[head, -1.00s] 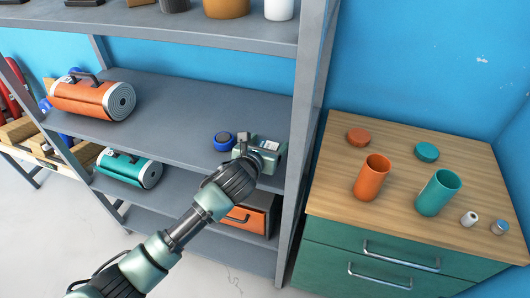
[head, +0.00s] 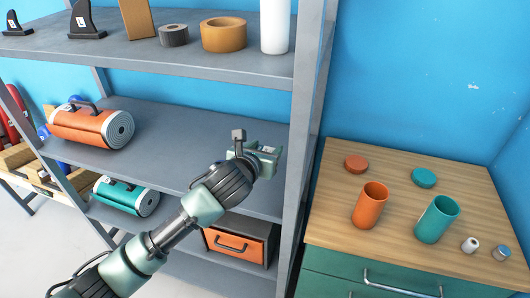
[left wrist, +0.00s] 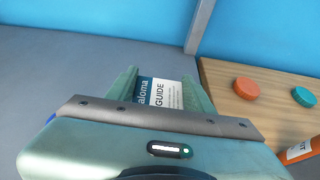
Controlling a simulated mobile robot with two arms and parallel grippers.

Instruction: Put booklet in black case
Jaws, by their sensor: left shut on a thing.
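In the left wrist view, a booklet (left wrist: 160,93) with a blue and white cover and the word "GUIDE" shows between the fingers of my left gripper (left wrist: 160,90). The gripper is shut on it. In the head view, my left gripper (head: 262,155) is over the right part of the middle shelf, near the rack's right post. The booklet is mostly hidden by the gripper there. A dark case with an orange front and a handle (head: 240,243) sits on a lower shelf below the gripper. I cannot tell whether it is the black case. My right gripper is out of view.
The grey rack's middle shelf (head: 165,140) holds an orange roll (head: 90,125) at left. A teal roll (head: 125,196) lies below it. The upper shelf carries tape rolls (head: 224,35). At right, a wooden-topped cabinet (head: 405,215) bears orange (head: 369,207) and teal cylinders (head: 437,220).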

